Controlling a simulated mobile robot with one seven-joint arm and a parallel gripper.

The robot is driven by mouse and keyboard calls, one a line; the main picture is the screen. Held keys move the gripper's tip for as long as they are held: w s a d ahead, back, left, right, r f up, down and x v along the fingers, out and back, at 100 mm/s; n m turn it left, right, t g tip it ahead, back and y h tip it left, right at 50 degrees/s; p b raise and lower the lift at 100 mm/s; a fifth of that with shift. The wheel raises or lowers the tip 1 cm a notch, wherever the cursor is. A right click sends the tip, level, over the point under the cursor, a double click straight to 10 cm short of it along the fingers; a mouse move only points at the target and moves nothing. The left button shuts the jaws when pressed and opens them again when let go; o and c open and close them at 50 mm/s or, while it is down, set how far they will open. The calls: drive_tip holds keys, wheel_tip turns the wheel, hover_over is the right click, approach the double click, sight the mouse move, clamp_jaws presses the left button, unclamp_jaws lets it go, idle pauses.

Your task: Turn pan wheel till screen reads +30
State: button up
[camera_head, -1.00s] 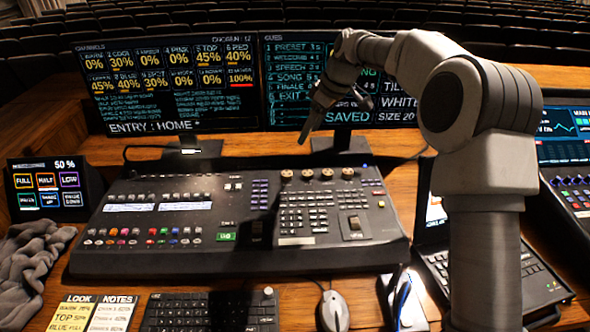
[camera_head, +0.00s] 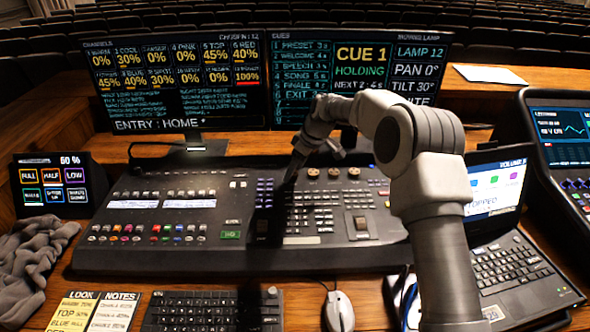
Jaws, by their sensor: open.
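The screen (camera_head: 417,69) on the right of the back monitors reads LAMP 12, PAN 0° and TILT 30°. The lighting desk (camera_head: 150,258) has a row of tan wheels along its upper right; three show clearly, including one wheel (camera_head: 313,172), a middle wheel (camera_head: 334,172) and a right wheel (camera_head: 354,171). Their labels are too small to read, so I cannot tell which is pan. My gripper (camera_head: 290,180) is open, pointing down at the left end of this row. It hides the leftmost wheel; whether it touches it is unclear.
A laptop (camera_head: 505,262) stands right of the desk, close to my arm. A keyboard (camera_head: 215,311) and a mouse (camera_head: 339,311) lie in front. A grey cloth (camera_head: 35,262) and a small touch panel (camera_head: 52,185) are at the left. A paper (camera_head: 488,74) lies behind.

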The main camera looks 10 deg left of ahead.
clamp_jaws()
idle(0.4)
drive_tip(key=shift+m, duration=0.3)
drive_tip(key=m+t, duration=0.1)
drive_tip(key=m, duration=0.1)
drive_tip(key=m+t+h, duration=0.1)
drive_tip(key=m, duration=0.2)
drive_tip(key=shift+s+a+b, duration=0.2)
drive_tip(key=shift+b, duration=0.2)
drive_tip(key=m+h, duration=0.1)
drive_tip(key=m, duration=0.2)
drive_tip(key=m+h, duration=0.1)
drive_tip(key=m, duration=0.2)
drive_tip(key=shift+a+t+p, duration=0.15)
drive_tip(key=shift+t+p, duration=0.2)
drive_tip(key=shift+t, duration=0.05)
unclamp_jaws()
